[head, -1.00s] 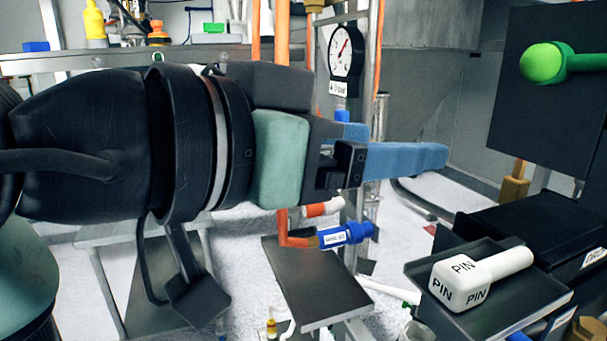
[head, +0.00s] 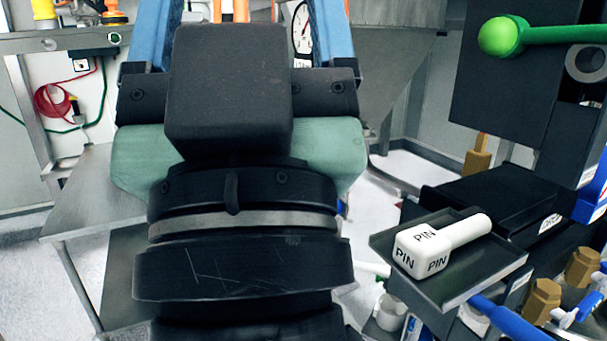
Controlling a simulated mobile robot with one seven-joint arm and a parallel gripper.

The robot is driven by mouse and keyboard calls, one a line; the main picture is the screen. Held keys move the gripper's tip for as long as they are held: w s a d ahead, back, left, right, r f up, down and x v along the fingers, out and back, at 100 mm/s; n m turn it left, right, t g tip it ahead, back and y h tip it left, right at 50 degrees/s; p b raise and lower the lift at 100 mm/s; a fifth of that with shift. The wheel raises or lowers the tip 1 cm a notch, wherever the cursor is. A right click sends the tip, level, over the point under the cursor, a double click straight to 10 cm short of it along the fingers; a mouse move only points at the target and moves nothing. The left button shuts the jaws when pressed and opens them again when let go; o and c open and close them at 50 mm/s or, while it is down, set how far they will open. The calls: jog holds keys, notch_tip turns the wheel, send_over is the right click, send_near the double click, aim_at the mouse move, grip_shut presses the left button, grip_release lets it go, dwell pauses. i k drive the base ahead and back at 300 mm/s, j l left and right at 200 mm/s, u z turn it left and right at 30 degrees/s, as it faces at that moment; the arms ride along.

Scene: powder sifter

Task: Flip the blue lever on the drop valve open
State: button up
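A blue bar (head: 512,320) runs along the lower right, beside brass fittings (head: 542,298), well away from my gripper. Another blue part (head: 592,195) shows at the right edge. A partly readable label starting "DRO" (head: 549,222) is on the black housing above the bar. I cannot tell which blue part is the drop valve lever.
A white block marked PIN (head: 428,255) lies on a black tray (head: 462,288) at the right. A green ball-ended handle (head: 502,37) sticks out before a dark panel (head: 515,105). A pressure gauge (head: 303,30) stands behind my gripper. A metal table (head: 85,215) is at the left.

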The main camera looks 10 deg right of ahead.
aim_at(513, 326)
jog(key=j+z, duration=0.4)
jog(key=j, duration=0.15)
jog(key=k+j+z, duration=0.2)
jog(key=j+z, duration=0.2)
jog(key=i+j+z, duration=0.1)
jog(key=j+z, duration=0.15)
jog(key=z, duration=0.15)
jog(key=i+l, duration=0.1)
